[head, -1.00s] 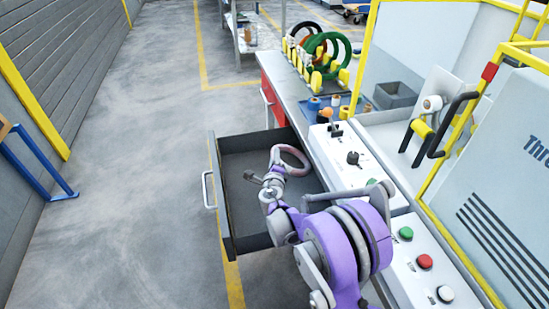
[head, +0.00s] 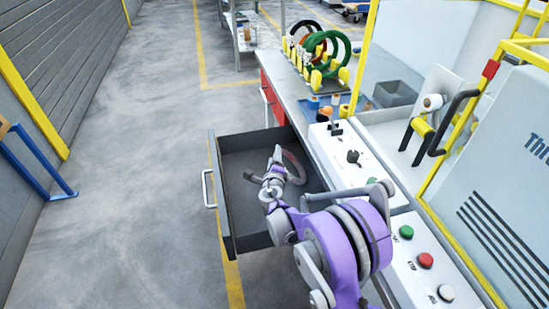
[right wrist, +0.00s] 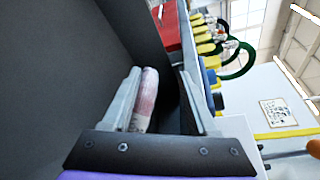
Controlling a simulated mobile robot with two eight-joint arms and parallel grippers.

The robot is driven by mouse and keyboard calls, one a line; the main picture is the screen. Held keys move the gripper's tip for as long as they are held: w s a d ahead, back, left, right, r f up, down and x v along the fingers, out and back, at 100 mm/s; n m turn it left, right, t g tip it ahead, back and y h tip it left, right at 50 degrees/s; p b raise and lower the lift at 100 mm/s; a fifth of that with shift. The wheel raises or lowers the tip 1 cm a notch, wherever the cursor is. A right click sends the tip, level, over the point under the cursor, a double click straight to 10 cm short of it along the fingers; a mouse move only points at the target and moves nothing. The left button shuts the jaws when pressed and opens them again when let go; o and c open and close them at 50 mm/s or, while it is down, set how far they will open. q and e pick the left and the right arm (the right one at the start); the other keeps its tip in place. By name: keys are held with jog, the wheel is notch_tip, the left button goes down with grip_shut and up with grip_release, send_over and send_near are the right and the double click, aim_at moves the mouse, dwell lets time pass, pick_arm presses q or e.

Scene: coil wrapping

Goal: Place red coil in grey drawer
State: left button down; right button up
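The red coil (head: 293,166), a dull reddish ring with a pale part, is inside the open grey drawer (head: 229,215), near its right side. Whether it rests on the drawer floor I cannot tell. My right gripper (head: 274,168) is low in the drawer at the coil's left. In the right wrist view the coil (right wrist: 148,98) lies between the spread fingers of the right gripper (right wrist: 160,102), close to the left finger and with a clear gap to the right one. The far part of the coil is hidden. My left gripper is not in view.
The drawer sticks out from a workbench (head: 300,108) with a red side. Green, orange and black coils (head: 334,48) stand on yellow holders on it. A white button panel (head: 425,262) and a yellow-framed machine are at the right.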

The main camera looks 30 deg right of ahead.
jog(key=s+a+r+m+g+y, duration=0.1)
jog(key=s+a+r+m+g, duration=0.15)
jog(key=s+m, duration=0.9)
jog(key=s+a+r+m+g, duration=0.1)
jog(key=s+a+m+g, duration=0.2)
jog(key=s+m, duration=0.8)
jog(key=s+a+f+m+g+y, duration=0.1)
jog(key=s+a+m+g+y, duration=0.1)
jog(key=s+a+m, duration=0.4)
jog(key=s+a+f+m+g+y, duration=0.1)
jog(key=s+a+m+y, duration=0.4)
jog(key=s+m, duration=0.7)
jog(key=a+f+m+p, duration=0.1)
jog(key=m, duration=0.1)
jog(key=shift+f+m+g, duration=0.25)
jog(key=shift+m+g, duration=0.1)
jog(key=shift+s, duration=0.15)
